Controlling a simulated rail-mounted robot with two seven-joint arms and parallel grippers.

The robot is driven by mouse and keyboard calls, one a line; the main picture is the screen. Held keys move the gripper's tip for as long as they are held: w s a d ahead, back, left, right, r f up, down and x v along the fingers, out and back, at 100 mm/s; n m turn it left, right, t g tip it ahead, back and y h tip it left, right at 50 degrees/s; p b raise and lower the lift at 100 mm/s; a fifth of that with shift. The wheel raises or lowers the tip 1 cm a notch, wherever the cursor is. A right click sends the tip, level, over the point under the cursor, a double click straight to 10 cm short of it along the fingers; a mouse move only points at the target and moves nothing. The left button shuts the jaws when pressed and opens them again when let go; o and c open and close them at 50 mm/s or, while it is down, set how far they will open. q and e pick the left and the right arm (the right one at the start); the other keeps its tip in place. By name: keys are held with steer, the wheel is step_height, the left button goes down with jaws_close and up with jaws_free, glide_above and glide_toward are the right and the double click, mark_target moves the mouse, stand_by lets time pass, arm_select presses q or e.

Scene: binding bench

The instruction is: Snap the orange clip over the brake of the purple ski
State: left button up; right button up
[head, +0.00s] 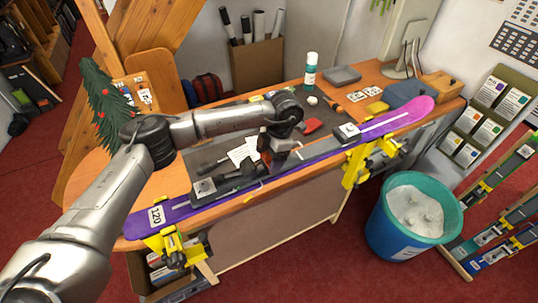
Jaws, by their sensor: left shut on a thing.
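The purple ski (175,213) lies along the front of the bench, held near both ends by yellow vises. Its black binding (228,183) sits left of the middle, with thin pale brake parts (262,182) near its right end. My left gripper (281,163) points down at the middle of the ski, right of the binding. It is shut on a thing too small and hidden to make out. I cannot make out the orange clip for certain. My right gripper is not in view.
Yellow vises (358,167) stand at the bench front. A red object (312,126), an orange-handled tool (333,106) and a white-green bottle (311,70) are behind the ski. A teal bin (385,222) stands on the floor at right. A small decorated tree (103,100) is at left.

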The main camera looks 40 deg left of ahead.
mark_target(270, 159)
arm_select(q)
steer(key=shift+f+b, duration=0.5)
steer(key=shift+f, duration=0.4)
steer(key=shift+f+b, duration=0.45)
steer(key=shift+f, duration=0.25)
steer(key=o, duration=0.8)
steer(key=shift+o, duration=0.6)
steer(key=shift+r, duration=0.1)
steer(key=shift+r, duration=0.15)
